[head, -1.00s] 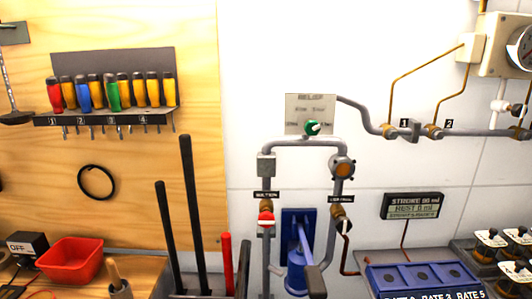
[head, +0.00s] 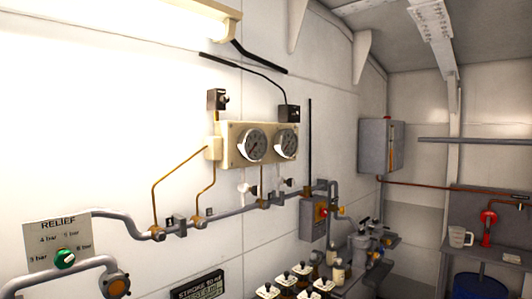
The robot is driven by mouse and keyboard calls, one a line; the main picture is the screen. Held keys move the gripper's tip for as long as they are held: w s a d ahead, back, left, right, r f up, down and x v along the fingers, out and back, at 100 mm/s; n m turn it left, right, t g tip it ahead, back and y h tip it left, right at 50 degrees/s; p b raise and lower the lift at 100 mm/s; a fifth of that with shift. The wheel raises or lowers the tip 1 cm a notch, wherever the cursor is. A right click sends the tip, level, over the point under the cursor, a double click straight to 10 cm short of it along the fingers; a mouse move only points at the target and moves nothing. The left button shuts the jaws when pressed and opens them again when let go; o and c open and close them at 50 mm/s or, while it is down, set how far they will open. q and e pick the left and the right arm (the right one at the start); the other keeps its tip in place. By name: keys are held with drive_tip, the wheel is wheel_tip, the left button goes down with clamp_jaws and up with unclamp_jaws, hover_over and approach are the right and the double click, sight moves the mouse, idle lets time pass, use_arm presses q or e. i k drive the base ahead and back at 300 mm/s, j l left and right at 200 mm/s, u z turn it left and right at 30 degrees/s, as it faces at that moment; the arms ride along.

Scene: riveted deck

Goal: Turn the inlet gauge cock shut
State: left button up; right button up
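Two round dial gauges, the left one (head: 252,146) and the right one (head: 286,143), sit on a cream panel (head: 230,158) on the white wall. Below each is a small cock with a white and black handle, the left cock (head: 248,188) and the right cock (head: 290,183). Both join the grey pipe (head: 232,210) that runs along the wall. No label that I can read tells which is the inlet gauge cock, and the handle positions are too small to tell. Neither of my grippers is in view.
A RELIEF plate (head: 58,240) with a green knob (head: 65,258) is at the lower left. Several capped bottles (head: 300,270) stand below the gauges. A grey cabinet (head: 381,147) hangs further right.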

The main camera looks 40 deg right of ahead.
sight(255, 191)
drive_tip(key=z, duration=1.45)
drive_tip(key=i+l+u, duration=0.1)
drive_tip(key=l, duration=0.2)
drive_tip(key=i+l+u, duration=0.15)
drive_tip(key=l, duration=0.15)
drive_tip(key=i+l+u, duration=0.1)
drive_tip(key=l, duration=0.2)
